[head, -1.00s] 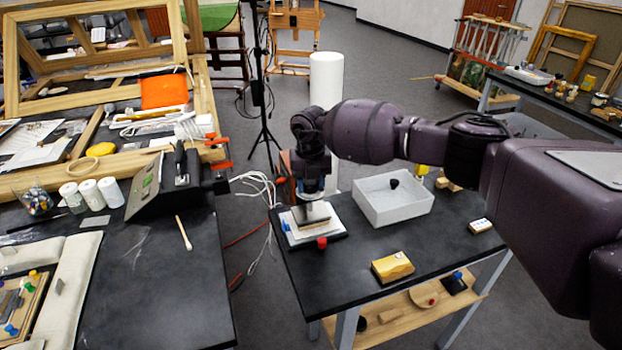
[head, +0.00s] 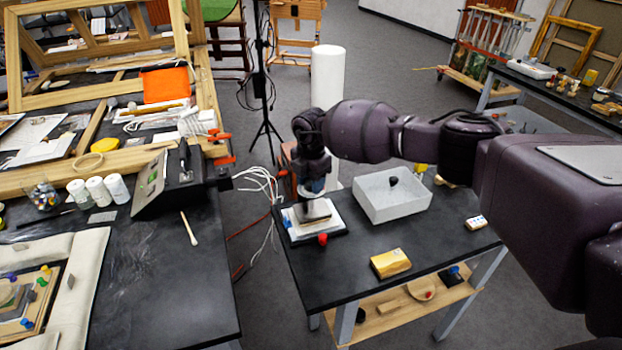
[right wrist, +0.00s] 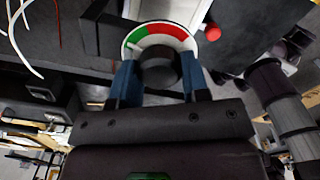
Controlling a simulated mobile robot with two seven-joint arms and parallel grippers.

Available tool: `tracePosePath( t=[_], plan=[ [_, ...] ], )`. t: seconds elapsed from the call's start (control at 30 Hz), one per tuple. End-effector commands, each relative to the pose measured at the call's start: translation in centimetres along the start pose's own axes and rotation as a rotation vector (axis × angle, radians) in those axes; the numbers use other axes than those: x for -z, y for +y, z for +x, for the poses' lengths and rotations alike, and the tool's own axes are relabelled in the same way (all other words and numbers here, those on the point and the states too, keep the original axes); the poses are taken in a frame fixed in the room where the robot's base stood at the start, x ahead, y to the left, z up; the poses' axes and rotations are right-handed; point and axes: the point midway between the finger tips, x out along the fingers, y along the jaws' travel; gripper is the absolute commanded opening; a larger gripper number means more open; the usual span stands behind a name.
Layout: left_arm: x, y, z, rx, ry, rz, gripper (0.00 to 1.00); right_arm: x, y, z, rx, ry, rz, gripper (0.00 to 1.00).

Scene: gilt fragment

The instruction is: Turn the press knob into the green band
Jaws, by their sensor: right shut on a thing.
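The press knob (right wrist: 160,72) is round and black, in front of a dial (right wrist: 140,32) with a green band at the left and a red band at the right. My right gripper (right wrist: 161,84) has one blue finger on each side of the knob and is shut on it. The knob's pointer is not clear, so I cannot tell which band it points at. In the head view my right gripper (head: 313,186) points down over the press (head: 320,228) on the small black table; my wrist hides the knob there. My left gripper is not in view.
A yellow block (head: 390,263) lies near the front of the table. A red button (head: 323,239) sits at the press's front. White cables (head: 262,185) hang left of the table.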

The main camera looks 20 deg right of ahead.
Motion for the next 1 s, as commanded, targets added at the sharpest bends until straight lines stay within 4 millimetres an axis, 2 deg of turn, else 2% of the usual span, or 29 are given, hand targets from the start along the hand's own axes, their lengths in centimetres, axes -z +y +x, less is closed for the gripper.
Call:
tracePosePath(
  t=[0.4, 0.97, 1.0],
  plan=[
    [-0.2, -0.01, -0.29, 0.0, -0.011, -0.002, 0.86, -0.07, 0.07, -0.06, -0.001, -0.001, 0.191, 0.18],
    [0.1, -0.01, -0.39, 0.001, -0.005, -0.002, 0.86, -0.08, 0.08, -0.06, -0.001, -0.002, 0.218, 0.18],
    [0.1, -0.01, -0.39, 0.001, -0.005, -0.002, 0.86, -0.08, 0.08, -0.06, -0.001, -0.001, 0.218, 0.47]
  ],
)
